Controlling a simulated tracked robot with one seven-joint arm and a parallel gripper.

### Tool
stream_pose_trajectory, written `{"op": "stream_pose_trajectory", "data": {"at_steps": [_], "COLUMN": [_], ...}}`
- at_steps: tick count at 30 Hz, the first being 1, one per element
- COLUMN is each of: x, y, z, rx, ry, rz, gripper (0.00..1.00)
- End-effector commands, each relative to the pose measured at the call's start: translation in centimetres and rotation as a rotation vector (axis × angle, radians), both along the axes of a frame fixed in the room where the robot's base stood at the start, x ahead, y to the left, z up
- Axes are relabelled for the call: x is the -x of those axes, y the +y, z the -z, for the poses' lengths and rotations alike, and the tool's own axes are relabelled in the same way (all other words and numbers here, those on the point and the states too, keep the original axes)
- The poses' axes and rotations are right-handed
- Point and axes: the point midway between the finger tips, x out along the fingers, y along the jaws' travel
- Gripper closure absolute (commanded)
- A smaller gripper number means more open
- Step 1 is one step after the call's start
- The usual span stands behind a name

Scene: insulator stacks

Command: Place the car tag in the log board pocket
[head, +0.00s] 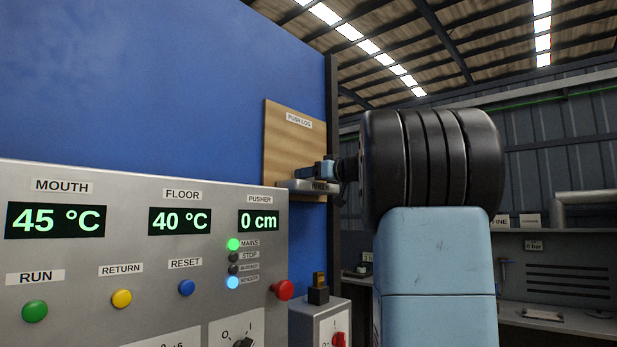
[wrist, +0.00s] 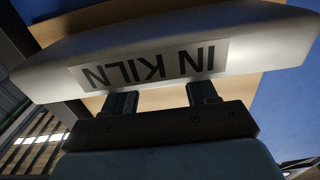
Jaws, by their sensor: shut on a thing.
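The log board (head: 294,140) is a tan wooden panel labelled PUSH LOG on the blue wall. A pale grey pocket (head: 300,184) sits at its lower edge. In the wrist view the pocket (wrist: 262,48) fills the top, with an upside-down IN KILN label. My gripper (head: 322,170) is at the pocket, just above its top edge in the head view. In the wrist view the two dark fingers of my gripper (wrist: 162,97) meet the pocket's edge, and their tips are hidden. I cannot make out the car tag; if it is between the fingers, the pocket hides it.
A grey control panel (head: 140,255) with displays and buttons stands at the front left. A small box with a red knob (head: 338,338) is below the board. A dark post (head: 332,100) edges the blue wall. A shelf bench (head: 555,270) is at the right.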

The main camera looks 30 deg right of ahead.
Motion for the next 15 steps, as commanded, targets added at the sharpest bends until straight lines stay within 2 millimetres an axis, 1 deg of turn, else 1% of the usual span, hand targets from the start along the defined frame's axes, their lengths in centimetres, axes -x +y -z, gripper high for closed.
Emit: {"op": "stream_pose_trajectory", "data": {"at_steps": [11,12,15], "x": [-0.03,-0.03,-0.04], "y": [0.04,0.04,0.05], "z": [0.38,0.42,0.41], "rx": [0.000,0.001,0.001], "ry": [0.000,0.000,0.000], "rz": [-0.001,-0.001,-0.001], "gripper": [0.76,0.41,0.31]}}
